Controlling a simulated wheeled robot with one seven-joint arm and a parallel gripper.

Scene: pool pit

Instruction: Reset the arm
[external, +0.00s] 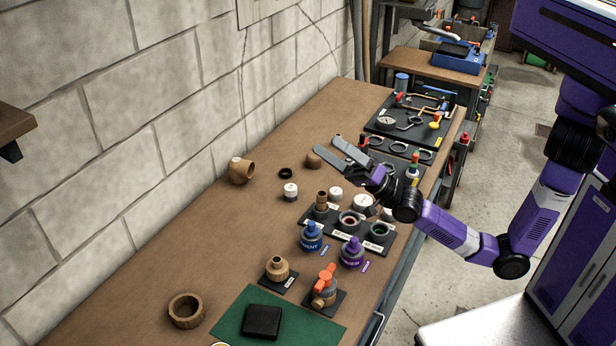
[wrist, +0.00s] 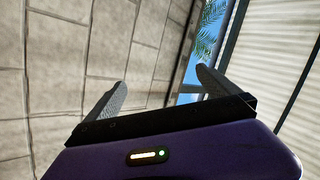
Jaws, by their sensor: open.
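My gripper (external: 350,153) is above the far half of the wooden bench (external: 125,285), with its two grey fingers spread apart and pointing up and left toward the block wall. Nothing is between the fingers. The arm is purple and black and bends in from the right side over the bench's front edge. In the wrist view my gripper (wrist: 155,90) shows both fingers wide apart and empty, with the wall, a strip of sky and palm leaves beyond.
A wooden ring (external: 186,310) and green mat (external: 230,322) lie nearer.

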